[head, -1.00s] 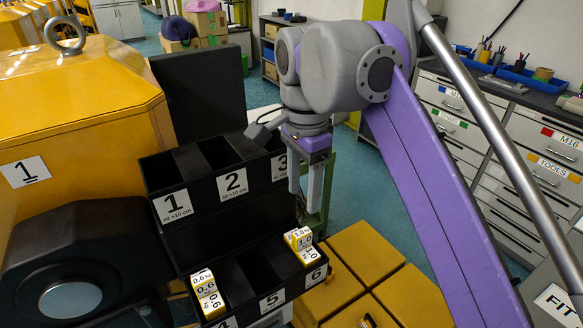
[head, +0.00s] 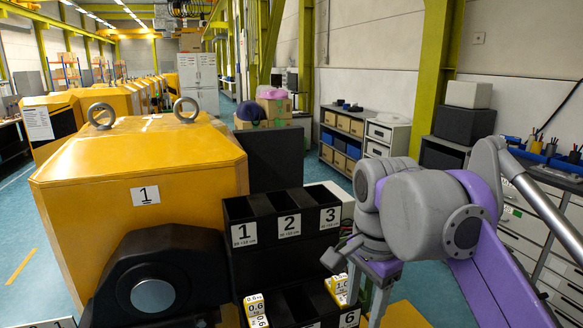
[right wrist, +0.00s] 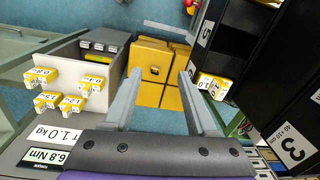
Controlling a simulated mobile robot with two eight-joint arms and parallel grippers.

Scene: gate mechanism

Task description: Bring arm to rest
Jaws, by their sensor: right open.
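My right arm (head: 478,262), purple and grey, reaches in from the right in the head view and bends down in front of the rack's right end. My right gripper (head: 378,300) points down beside compartment 3; its tips run past the lower edge of the picture. In the right wrist view my right gripper (right wrist: 160,88) is open, with its two grey fingers apart and nothing between them. The black rack wall stands close to the right finger. My left gripper is in neither view.
A black rack (head: 277,267) with compartments 1, 2 and 3 holds yellow weights (head: 255,309) lower down. A yellow machine (head: 140,185) stands at left. In the right wrist view, labelled yellow blocks (right wrist: 92,83) are at left and yellow cubes (right wrist: 150,72) below the gripper.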

